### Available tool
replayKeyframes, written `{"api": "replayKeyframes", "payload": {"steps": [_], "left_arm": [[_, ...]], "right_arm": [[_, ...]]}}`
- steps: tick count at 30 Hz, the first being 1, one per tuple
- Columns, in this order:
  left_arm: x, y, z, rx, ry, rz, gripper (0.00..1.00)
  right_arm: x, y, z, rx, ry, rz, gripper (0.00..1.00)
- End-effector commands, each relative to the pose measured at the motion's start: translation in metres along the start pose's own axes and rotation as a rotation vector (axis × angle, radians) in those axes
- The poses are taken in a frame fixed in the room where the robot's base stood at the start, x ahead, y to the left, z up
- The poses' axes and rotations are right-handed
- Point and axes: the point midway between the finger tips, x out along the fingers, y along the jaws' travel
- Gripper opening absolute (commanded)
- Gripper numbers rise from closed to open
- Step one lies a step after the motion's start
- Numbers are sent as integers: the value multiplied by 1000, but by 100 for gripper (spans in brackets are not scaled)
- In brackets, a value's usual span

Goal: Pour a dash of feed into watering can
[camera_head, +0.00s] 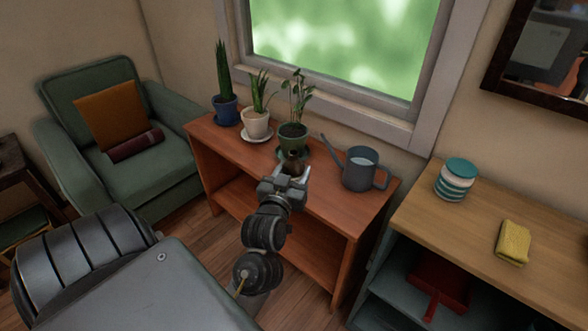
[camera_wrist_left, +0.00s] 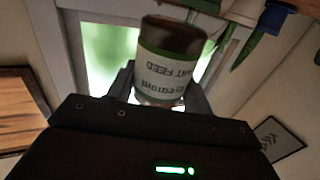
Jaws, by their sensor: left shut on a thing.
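A grey watering can (camera_head: 357,178) stands on the orange-brown wooden shelf unit under the window. Its spout points left, its handle is on the right, and a pale surface shows in its open top. My left gripper (camera_head: 288,174) is left of the can and shut on a small dark bottle (camera_head: 293,160). In the left wrist view the bottle (camera_wrist_left: 170,68) is brown with a white label reading "PLANT FEED", upside down in that picture, between the fingers (camera_wrist_left: 163,92). I cannot tell whether the bottle is capped. My right gripper is not in view.
Potted plants stand on the shelf unit: a blue pot (camera_head: 226,110), a white pot (camera_head: 256,124) and a green pot (camera_head: 293,136) close behind the bottle. A striped jar (camera_head: 455,182) and a yellow sponge (camera_head: 513,243) are on the right counter. A green armchair (camera_head: 80,98) stands left.

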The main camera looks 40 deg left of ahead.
Motion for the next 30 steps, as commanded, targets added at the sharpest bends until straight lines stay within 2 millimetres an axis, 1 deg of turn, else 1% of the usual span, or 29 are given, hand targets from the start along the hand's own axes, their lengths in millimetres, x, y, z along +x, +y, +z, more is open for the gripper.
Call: {"api": "replayKeyframes", "payload": {"steps": [5, 11, 14, 17, 20, 27, 30], "left_arm": [[-4, 0, -2, -1, 2, 0, 19], [-5, 1, -3, 0, 2, 3, 19], [-6, 8, -4, 0, 2, 19, 19], [-8, 20, -5, 0, 3, 54, 19], [-13, 40, -7, 0, 4, 108, 19], [-34, 99, -12, -1, 4, 273, 19], [-44, 120, -14, -1, 4, 335, 19]], "right_arm": [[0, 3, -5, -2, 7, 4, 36], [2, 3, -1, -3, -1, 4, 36], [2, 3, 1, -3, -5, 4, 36], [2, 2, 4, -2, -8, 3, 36], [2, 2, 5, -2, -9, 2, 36], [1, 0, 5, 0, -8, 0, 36], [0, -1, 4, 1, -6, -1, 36]]}}
